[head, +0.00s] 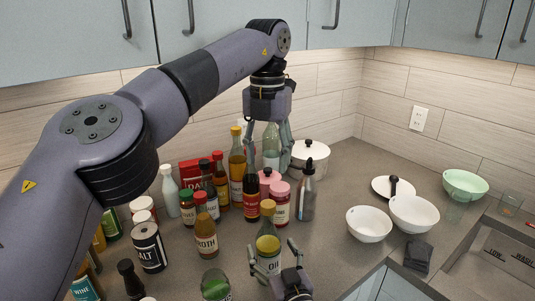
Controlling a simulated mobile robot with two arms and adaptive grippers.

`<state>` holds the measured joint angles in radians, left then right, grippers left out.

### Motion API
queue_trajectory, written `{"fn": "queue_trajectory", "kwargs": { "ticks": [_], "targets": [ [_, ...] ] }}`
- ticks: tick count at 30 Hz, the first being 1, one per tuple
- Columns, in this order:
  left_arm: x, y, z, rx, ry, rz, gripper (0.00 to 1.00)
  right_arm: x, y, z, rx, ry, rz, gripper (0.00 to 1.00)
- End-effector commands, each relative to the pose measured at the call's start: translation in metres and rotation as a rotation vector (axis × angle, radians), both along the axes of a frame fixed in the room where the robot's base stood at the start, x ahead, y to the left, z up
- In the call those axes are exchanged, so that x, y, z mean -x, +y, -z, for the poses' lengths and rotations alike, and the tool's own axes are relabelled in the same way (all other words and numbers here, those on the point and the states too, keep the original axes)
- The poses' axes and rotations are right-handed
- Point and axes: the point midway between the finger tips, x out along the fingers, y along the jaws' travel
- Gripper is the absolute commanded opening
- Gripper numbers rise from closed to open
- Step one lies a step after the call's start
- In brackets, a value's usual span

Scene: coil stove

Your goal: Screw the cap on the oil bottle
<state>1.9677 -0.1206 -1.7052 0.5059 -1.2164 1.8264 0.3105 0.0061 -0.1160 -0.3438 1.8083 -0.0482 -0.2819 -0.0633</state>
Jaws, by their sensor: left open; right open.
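The oil bottle (268,244), labelled OIL, stands upright at the front middle of the counter. A yellow cap (268,208) shows at its top; I cannot tell whether it is screwed tight. My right gripper (271,247) is open at the bottom edge, with its fingers on either side of the oil bottle's body. I cannot tell whether they touch it. My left gripper (270,150) is open and points down, above and behind the oil bottle, in front of a clear bottle (271,136). It is apart from the oil bottle and holds nothing that I can see.
Several bottles crowd the left, including a broth bottle (206,240) and a salt can (149,247). A dark dropper bottle (307,195) and white pot (310,157) stand behind. White bowls (369,225) are at right.

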Motion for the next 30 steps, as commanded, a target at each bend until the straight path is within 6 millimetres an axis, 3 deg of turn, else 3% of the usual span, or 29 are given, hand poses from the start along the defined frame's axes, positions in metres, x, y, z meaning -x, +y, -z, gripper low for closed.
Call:
{"fn": "queue_trajectory", "kwargs": {
  "ticks": [6, 12, 18, 30],
  "targets": [
    [0.000, 0.000, 0.000, 0.000, 0.000, 0.000, 0.51, 0.047, -0.016, 0.001, 0.001, 0.003, 0.000, 0.76],
    [0.000, 0.000, 0.000, 0.000, 0.000, 0.000, 0.51, 0.076, -0.026, 0.001, 0.001, 0.001, 0.000, 0.76],
    [0.000, 0.000, 0.000, 0.000, 0.000, 0.000, 0.51, 0.085, -0.029, 0.000, 0.000, -0.001, 0.000, 0.76],
    [0.000, 0.000, 0.000, 0.000, 0.000, 0.001, 0.51, 0.085, -0.029, 0.000, 0.000, 0.000, 0.000, 0.76]
  ]
}}
